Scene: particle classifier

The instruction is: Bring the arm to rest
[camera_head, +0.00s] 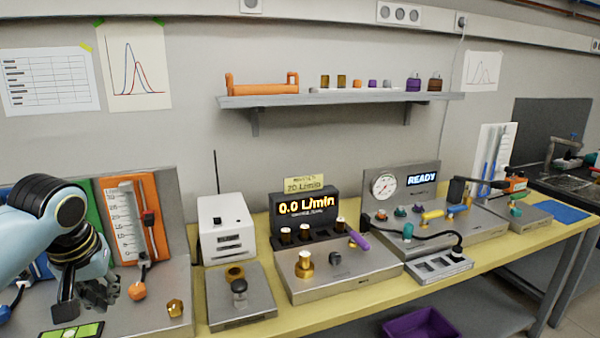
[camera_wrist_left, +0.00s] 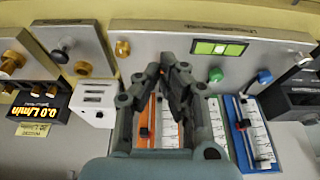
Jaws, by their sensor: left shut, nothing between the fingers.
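My left arm comes in from the left in the head view. Its gripper (camera_head: 98,294) hangs over the metal plate at the left end of the bench, in front of the orange-backed flowmeter panel (camera_head: 130,220). In the left wrist view the gripper (camera_wrist_left: 172,62) has its fingers together with nothing between them. The orange panel shows behind the fingers there, and the green-yellow level (camera_wrist_left: 220,48) lies on the plate beyond them. In the head view the level (camera_head: 72,330) is just below the gripper. My right gripper does not show.
A white box with an antenna (camera_head: 226,228) and a display reading 0.0 L/min (camera_head: 305,204) stand to the right. A READY panel (camera_head: 421,180) is farther right. A shelf (camera_head: 340,98) hangs on the wall. A purple bin (camera_head: 420,325) is below the yellow bench.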

